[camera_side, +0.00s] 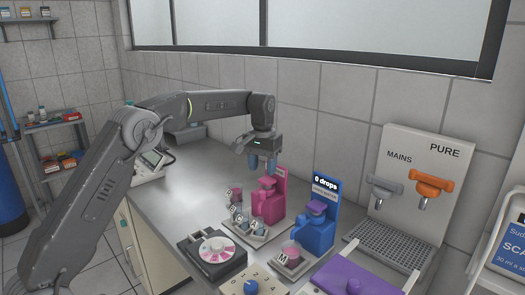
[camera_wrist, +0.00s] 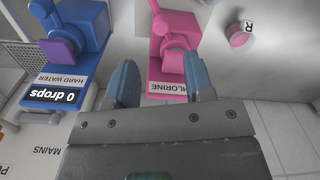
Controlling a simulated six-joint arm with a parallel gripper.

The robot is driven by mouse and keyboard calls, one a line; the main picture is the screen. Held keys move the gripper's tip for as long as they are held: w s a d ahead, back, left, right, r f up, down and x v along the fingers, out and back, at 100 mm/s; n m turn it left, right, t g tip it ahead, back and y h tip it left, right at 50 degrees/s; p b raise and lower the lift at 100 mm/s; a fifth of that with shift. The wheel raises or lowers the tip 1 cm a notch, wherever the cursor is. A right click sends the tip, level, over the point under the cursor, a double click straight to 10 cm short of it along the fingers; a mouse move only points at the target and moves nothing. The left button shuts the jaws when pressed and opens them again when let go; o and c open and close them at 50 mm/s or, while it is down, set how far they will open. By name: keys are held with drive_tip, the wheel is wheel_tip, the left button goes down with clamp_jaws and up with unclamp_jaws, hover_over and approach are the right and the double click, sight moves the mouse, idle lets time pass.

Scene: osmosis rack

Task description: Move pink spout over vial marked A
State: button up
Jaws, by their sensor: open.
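The pink dispenser (camera_side: 268,206) stands on the bench, its pink spout (camera_side: 267,184) near its top. In the wrist view the dispenser (camera_wrist: 178,22) has a label reading "HLORINE", its first letter hidden by a finger. The vial marked A (camera_side: 254,226) stands in a tray in front of the pink dispenser, beside other small lettered vials (camera_side: 237,218). My gripper (camera_side: 262,168) is open above the pink dispenser. In the wrist view its two blue fingers (camera_wrist: 160,68) are apart, with the pink spout (camera_wrist: 174,60) showing between and beyond them. Contact with the spout cannot be told.
A blue dispenser (camera_side: 316,233) reading "0 drops" stands to the right, with a cup marked M (camera_side: 288,256) before it. A pink cup marked R (camera_wrist: 238,38) is beside the pink dispenser. A black device (camera_side: 199,247) and a purple item (camera_side: 358,277) lie nearer.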

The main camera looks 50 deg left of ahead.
drive_tip(key=shift+r, duration=2.65)
drive_tip(key=shift+r, duration=0.1)
